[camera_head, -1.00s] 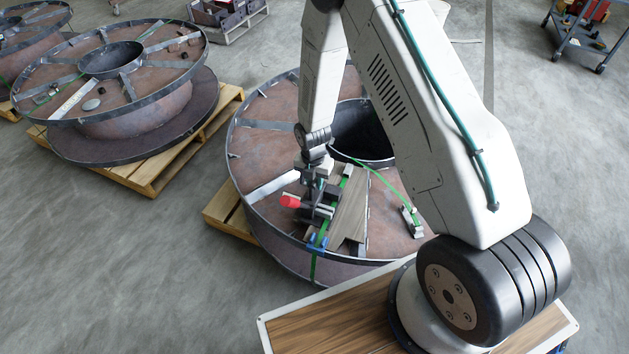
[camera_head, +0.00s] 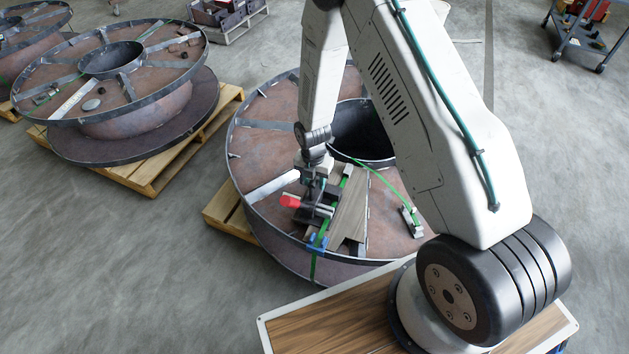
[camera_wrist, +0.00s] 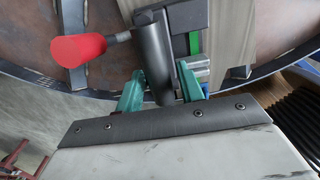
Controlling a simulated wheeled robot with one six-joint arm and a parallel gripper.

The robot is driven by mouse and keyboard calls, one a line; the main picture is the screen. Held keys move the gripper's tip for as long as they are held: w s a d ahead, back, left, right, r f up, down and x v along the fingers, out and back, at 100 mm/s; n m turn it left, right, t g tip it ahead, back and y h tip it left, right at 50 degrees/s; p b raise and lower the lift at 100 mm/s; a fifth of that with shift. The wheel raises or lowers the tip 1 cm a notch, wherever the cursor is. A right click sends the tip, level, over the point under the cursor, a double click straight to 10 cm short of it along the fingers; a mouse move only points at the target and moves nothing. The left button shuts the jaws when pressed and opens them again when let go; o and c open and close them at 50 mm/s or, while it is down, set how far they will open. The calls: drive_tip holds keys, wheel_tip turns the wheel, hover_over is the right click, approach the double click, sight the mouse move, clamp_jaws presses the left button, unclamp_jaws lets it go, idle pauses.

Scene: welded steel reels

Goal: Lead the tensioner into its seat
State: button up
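The tensioner is a dark tool with a red-knobbed lever (camera_head: 291,202). It is over the near part of the middle reel's flange, beside a flat grey-brown plate (camera_head: 348,218). In the wrist view its dark round grip (camera_wrist: 153,50) stands between the teal fingers of my gripper (camera_wrist: 160,92), which appear shut on it. My gripper (camera_head: 312,176) points down from above in the head view. A green strap (camera_head: 385,182) runs over the flange, and a piece of it shows beside the tool in the wrist view (camera_wrist: 194,42). The seat and the tool's underside are hidden.
The steel reel (camera_head: 262,140) has a raised rim and radial bars. A blue clamp-like piece (camera_head: 317,243) sits at the near rim. A small metal buckle-like part (camera_head: 411,222) lies to the right. Another reel stands on a pallet (camera_head: 150,178) at left, with clear floor between.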

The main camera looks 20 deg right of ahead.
drive_tip(key=shift+r, duration=1.55)
drive_tip(key=o, duration=0.5)
drive_tip(key=shift+o, duration=0.2)
drive_tip(key=o, duration=0.8)
